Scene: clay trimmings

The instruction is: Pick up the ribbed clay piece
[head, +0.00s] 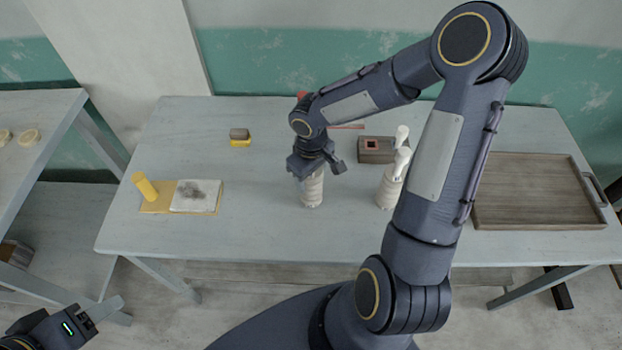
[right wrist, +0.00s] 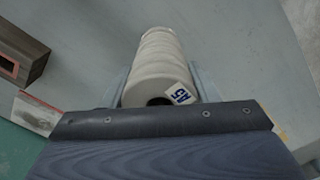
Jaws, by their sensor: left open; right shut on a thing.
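The ribbed clay piece (head: 312,191) is a pale, upright ribbed cylinder near the middle of the table. In the right wrist view the clay piece (right wrist: 160,60) lies between the two fingers, with a hole in its near end and a white label reading "A5". My right gripper (head: 315,168) is shut on its upper part from above. I cannot tell whether its bottom touches the table. My left gripper (head: 101,309) is open and empty at the lower left, in front of and below the table edge.
A white bottle (head: 389,190) stands right of the clay piece, partly behind my right arm. A wooden box (head: 376,151) is behind it. A wooden tray (head: 530,222) is at the right. The table's front left is clear.

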